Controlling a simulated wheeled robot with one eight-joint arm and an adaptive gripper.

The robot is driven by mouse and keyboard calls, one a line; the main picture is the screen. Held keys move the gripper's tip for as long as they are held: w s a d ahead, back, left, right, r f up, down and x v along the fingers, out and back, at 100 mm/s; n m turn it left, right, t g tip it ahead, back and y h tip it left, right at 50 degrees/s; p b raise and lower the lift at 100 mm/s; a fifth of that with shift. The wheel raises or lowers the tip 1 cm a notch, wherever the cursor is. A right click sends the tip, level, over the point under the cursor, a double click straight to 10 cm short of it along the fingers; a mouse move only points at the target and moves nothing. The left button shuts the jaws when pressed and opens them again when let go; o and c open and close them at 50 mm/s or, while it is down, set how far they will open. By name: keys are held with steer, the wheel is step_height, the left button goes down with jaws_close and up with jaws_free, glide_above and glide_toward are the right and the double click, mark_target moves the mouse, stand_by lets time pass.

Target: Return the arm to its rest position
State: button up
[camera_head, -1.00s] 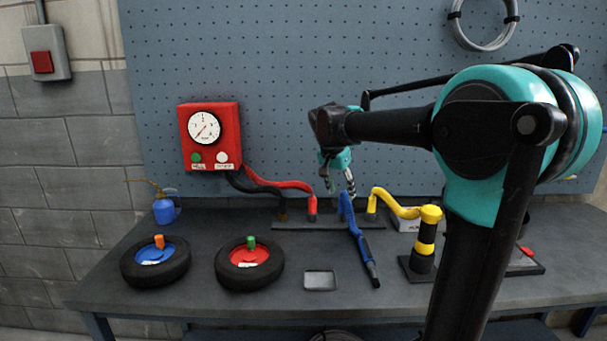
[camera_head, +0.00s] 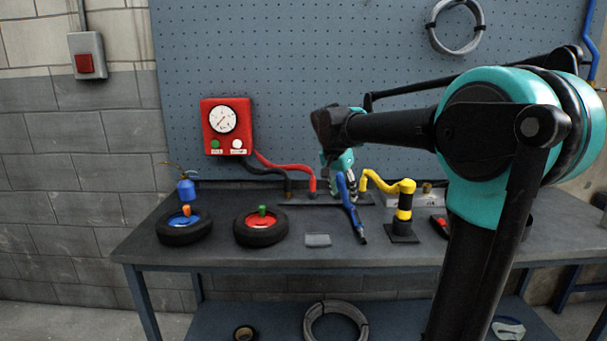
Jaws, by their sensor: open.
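My arm reaches in from the right, with its teal shoulder at the right of the head view and its dark forearm stretched left. My gripper (camera_head: 343,181) points down in front of the pegboard. It is open, and nothing shows between its fingers.
A red gauge box (camera_head: 227,126) hangs behind. Floor shows at the front left.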

steer(key=s+d+f+n+y, duration=0.1)
steer(key=s+d+f+n, duration=0.2)
steer(key=s+f, duration=0.9)
steer(key=s+d+f+n+y, duration=0.1)
steer(key=s+d+f+n, duration=0.3)
steer(key=s+f, duration=0.9)
steer(key=shift+s+f+n+t+y, duration=0.2)
steer(key=shift+s+n+t+y, duration=0.15)
steer(key=shift+s, duration=0.3)
